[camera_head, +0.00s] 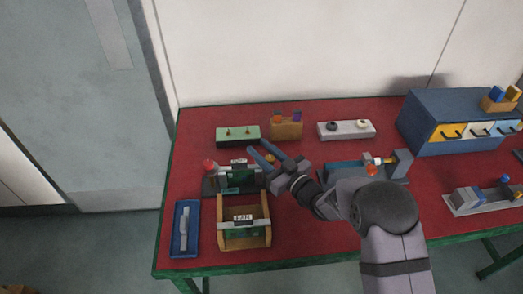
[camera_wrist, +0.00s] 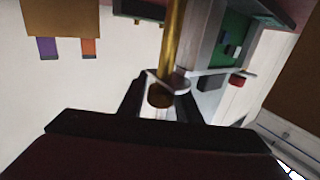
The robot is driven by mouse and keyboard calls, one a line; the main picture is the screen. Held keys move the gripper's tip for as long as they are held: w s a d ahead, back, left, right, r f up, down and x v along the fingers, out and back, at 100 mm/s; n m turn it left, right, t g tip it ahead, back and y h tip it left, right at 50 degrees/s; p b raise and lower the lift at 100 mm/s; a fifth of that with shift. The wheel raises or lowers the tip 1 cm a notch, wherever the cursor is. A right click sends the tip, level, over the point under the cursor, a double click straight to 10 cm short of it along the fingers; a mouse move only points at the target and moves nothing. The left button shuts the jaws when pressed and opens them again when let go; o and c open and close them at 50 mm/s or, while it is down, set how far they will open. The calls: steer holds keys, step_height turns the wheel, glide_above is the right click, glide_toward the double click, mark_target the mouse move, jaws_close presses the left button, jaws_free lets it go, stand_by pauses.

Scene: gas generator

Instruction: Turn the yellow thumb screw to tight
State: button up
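A small yellow part (camera_head: 270,158), likely the thumb screw, shows at the right of the green-and-grey generator unit (camera_head: 240,178) in the head view. In the wrist view a brass-yellow rod (camera_wrist: 171,45) runs down towards the gap between my dark fingers (camera_wrist: 163,100). A pale ring-like piece (camera_wrist: 168,80) and a round brown end lie at its lower end. I cannot tell whether the fingers touch it.
A frame marked FAN (camera_head: 244,240) stands in front of the unit, and a blue tray (camera_head: 186,229) is at left. Behind are a green block (camera_head: 238,134), a tan holder (camera_head: 287,130) and a grey block (camera_head: 346,130).

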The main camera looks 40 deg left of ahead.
mark_target(273, 161)
steer(key=shift+f, duration=0.1)
steer(key=shift+d, duration=0.5)
steer(key=shift+b+v, duration=0.9)
steer(key=shift+v, duration=2.3)
steer(key=shift+a, duration=0.1)
